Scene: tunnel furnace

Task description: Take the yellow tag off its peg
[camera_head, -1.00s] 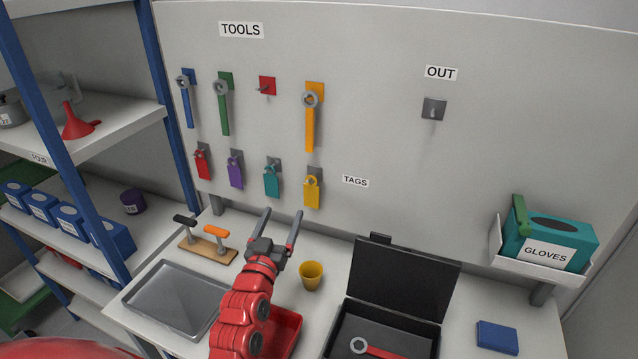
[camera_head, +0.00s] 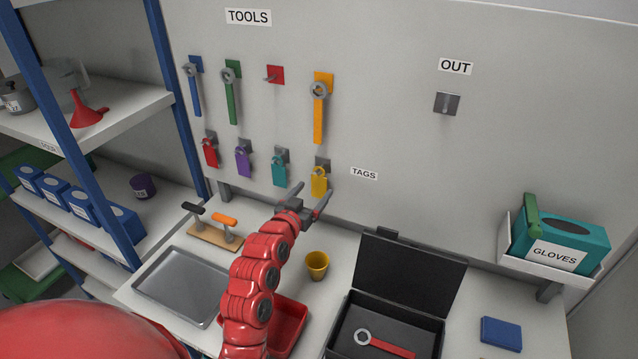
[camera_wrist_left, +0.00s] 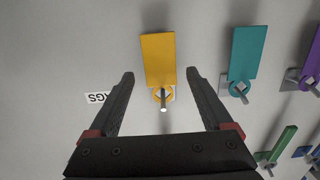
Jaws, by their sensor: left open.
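The yellow tag (camera_head: 319,183) hangs on its peg at the right end of the lower row on the wall panel. In the left wrist view the yellow tag (camera_wrist_left: 158,60) shows upside down, with its hole around the peg (camera_wrist_left: 163,101). My left gripper (camera_head: 314,188) is open and empty, close to the tag. In the wrist view its fingers (camera_wrist_left: 161,74) stand to either side of the tag, with gaps between; I cannot tell how far the tag lies beyond the fingertips. My right gripper is not in view.
A teal tag (camera_head: 279,170) hangs close to the left of the yellow one, and a yellow wrench (camera_head: 318,120) hangs above it. Below stand a yellow cup (camera_head: 317,264) and an open black case (camera_head: 410,275). An empty peg (camera_head: 446,103) is under the OUT sign.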

